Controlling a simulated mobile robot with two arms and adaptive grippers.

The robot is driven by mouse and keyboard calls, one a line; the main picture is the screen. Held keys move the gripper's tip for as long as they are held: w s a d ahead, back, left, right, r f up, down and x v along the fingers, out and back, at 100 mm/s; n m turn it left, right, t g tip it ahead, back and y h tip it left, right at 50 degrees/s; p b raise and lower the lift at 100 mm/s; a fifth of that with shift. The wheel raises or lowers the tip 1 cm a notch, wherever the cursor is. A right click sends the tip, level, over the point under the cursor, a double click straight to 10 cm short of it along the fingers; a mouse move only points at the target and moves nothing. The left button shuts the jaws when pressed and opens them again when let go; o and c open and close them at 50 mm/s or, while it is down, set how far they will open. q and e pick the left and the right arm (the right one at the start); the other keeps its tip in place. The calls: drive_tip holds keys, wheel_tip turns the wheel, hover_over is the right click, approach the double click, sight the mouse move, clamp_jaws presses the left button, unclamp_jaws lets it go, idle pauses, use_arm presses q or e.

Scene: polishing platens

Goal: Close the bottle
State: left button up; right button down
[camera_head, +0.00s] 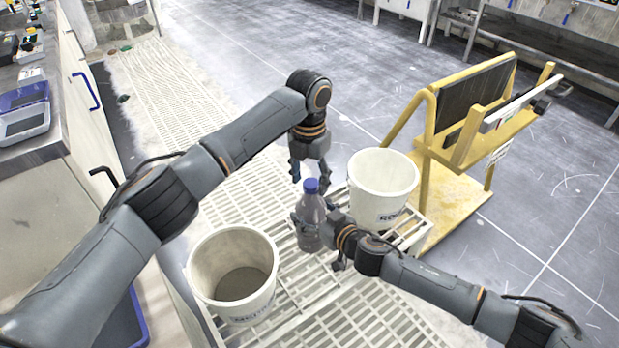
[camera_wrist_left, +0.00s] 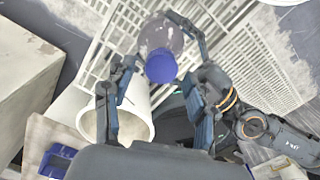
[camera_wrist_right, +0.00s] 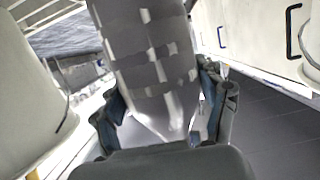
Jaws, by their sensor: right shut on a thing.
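The bottle (camera_head: 309,224) is clear and greyish, with a blue cap (camera_head: 310,186) on its top. It stands about upright between the two white buckets in the head view. My right gripper (camera_head: 322,238) is shut around the bottle's body; the bottle (camera_wrist_right: 150,65) fills the space between its fingers in the right wrist view. My left gripper (camera_head: 311,178) points down from above, open and empty, with its fingers apart over the cap. In the left wrist view the cap (camera_wrist_left: 160,66) lies beyond the open fingertips. The bottle's base is partly hidden by my right gripper.
A white bucket (camera_head: 204,262) stands left of the bottle and another white bucket (camera_head: 383,187) right of it. Both are close, on a slatted white grating (camera_head: 345,318). A yellow stand (camera_head: 468,192) is at the right. A grey counter (camera_head: 60,135) runs along the left.

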use_arm(q)
drive_tip(key=shift+r, duration=0.1)
drive_tip(key=shift+r, duration=2.15)
drive_tip(key=shift+c, duration=0.2)
